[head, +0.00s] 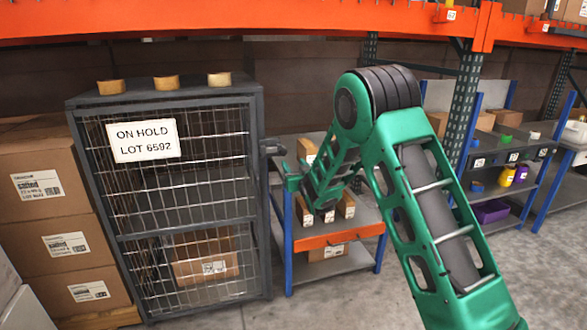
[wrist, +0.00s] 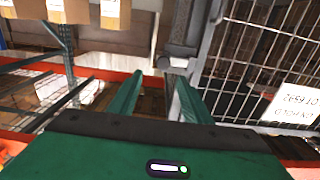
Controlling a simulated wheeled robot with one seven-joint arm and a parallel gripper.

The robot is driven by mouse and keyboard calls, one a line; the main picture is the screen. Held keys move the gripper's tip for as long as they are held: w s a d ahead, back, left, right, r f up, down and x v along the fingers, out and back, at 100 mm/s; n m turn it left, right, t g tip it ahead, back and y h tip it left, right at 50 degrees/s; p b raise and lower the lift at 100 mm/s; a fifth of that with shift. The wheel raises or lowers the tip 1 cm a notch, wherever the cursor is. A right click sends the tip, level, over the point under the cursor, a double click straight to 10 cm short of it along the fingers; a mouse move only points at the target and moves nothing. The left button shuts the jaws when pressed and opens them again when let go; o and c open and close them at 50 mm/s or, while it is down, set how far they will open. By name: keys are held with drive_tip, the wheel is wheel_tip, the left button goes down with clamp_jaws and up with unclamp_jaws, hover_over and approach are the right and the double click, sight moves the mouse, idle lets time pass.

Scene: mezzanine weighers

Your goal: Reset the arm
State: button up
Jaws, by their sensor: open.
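My green arm rises from the lower right of the head view, bends at a dark elbow, and its forearm slopes down to the left. My gripper (head: 288,181) is beside the right edge of the grey mesh cage (head: 258,215), in front of the small shelf unit; its fingers are small and partly hidden there. In the wrist view my gripper (wrist: 155,76) shows two green fingers apart with nothing held between them. The cage post and a dark fitting lie just beyond the fingertips. The cage (wrist: 215,50) fills the right side of that view, upside down.
A white sign (head: 142,141) reads "ON HOLD LOT 6592". Tape rolls (head: 166,82) sit on the cage. Stacked cartons (head: 45,180) stand left. A shelf unit (head: 340,235) with small boxes is behind my forearm. An orange beam (head: 250,20) crosses above. Floor shows at lower centre.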

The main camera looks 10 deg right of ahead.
drive_tip(key=s+d+r+m+g+h, duration=0.1)
drive_tip(key=s+d+g+h, duration=0.1)
drive_tip(key=s+d, duration=0.4)
drive_tip(key=s+d+r+m+g+h, duration=0.2)
drive_tip(key=s+d+g, duration=0.1)
drive_tip(key=d, duration=0.6)
drive_tip(key=s+d+m+g, duration=0.15)
drive_tip(key=s+d, duration=0.25)
drive_tip(key=s, duration=0.5)
drive_tip(key=s+d+g, duration=0.3)
drive_tip(key=s+d, duration=0.2)
drive_tip(key=s, duration=0.3)
drive_tip(key=s+a+f+m+g+y, duration=0.1)
drive_tip(key=s+g, duration=0.3)
drive_tip(key=s, duration=1.5)
drive_tip(key=s+a+f+m+g+y, duration=0.1)
drive_tip(key=s+g, duration=0.3)
drive_tip(key=s, duration=1.5)
drive_tip(key=shift+a+f+m+y, duration=0.3)
drive_tip(key=shift+a+m+y, duration=0.2)
drive_tip(key=shift+a, duration=0.35)
drive_tip(key=shift+w+g, duration=0.15)
drive_tip(key=shift+g, duration=0.2)
drive_tip(key=shift+w+f, duration=0.25)
drive_tip(key=shift+w, duration=0.25)
